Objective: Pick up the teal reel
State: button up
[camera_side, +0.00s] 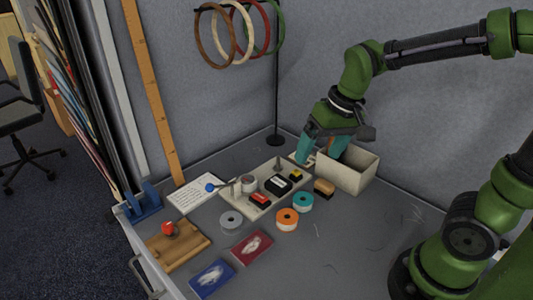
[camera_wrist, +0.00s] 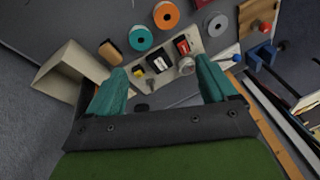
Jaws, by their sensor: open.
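In the wrist view the teal reel (camera_wrist: 141,38) sits at the upper middle, beyond my fingers. My gripper (camera_side: 321,152) is over the back of the table by the cream bin, above and behind the teal reel and apart from it. In the wrist view my gripper (camera_wrist: 160,78) shows two teal fingers spread wide with nothing held between them.
An orange reel (camera_side: 287,219) and a grey reel (camera_side: 231,222) lie nearby. A brush (camera_side: 324,187) is close to the teal reel. A tray (camera_side: 237,204) of small items and a cream bin (camera_side: 362,180) flank it. A hoop stand (camera_side: 277,100) rises behind. The right table area is clear.

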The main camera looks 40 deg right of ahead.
jog(key=w+d+f+g+h, duration=0.1)
jog(key=w+d+f+g, duration=0.2)
jog(key=w, duration=0.2)
send_near(304, 197)
jog(key=f, duration=0.6)
jog(key=a+f, duration=0.1)
jog(key=f, duration=0.2)
jog(key=shift+s+f, duration=0.15)
jog(key=shift+f, duration=0.05)
jog(key=shift+c, duration=0.5)
jog(key=c, duration=1)
